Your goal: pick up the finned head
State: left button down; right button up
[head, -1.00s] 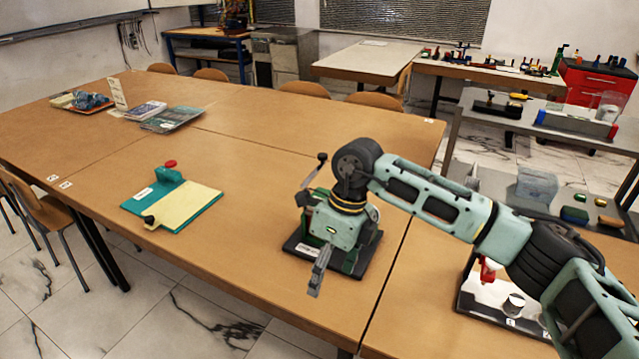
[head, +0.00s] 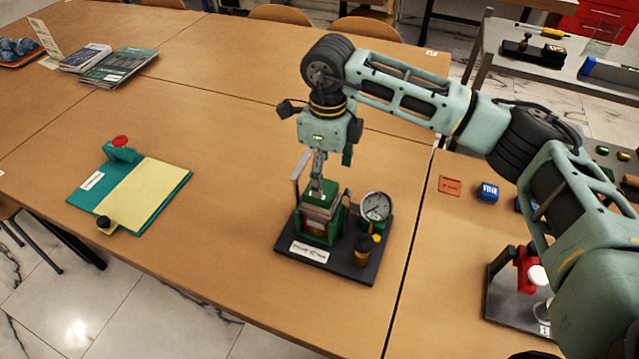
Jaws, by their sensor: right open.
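The gauge rig stands on a black base plate (head: 340,268) with a white label, in the middle of the table. On its left part is a green block with a layered, greyish front (head: 318,213), which may be the finned head; I cannot tell for sure. My right gripper (head: 317,186) points straight down over the top of this block. Its jaws are open, and its narrow fingers are at or just above the block's top; contact is unclear. A round dial gauge (head: 376,207) stands right of the block. My left gripper is not in view.
A teal board with a yellow pad (head: 142,193) lies to the left. Books (head: 118,68) lie at the back left. The table between board and rig is clear.

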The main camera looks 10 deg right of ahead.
aim_at(330, 188)
jog(key=f+p, duration=0.1)
jog(key=a+f+p, duration=0.1)
jog(key=f, duration=0.1)
jog(key=shift+w+a+f, duration=0.1)
jog(key=shift+w+f, duration=0.05)
jog(key=shift+f, duration=0.1)
notch_tip(330, 188, down, 2)
jog(key=shift+w+f, duration=0.1)
jog(key=shift+w, duration=0.05)
jog(key=c, duration=1.3)
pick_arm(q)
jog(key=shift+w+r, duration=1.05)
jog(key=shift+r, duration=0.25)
pick_arm(e)
jog(key=shift+c, duration=0.6)
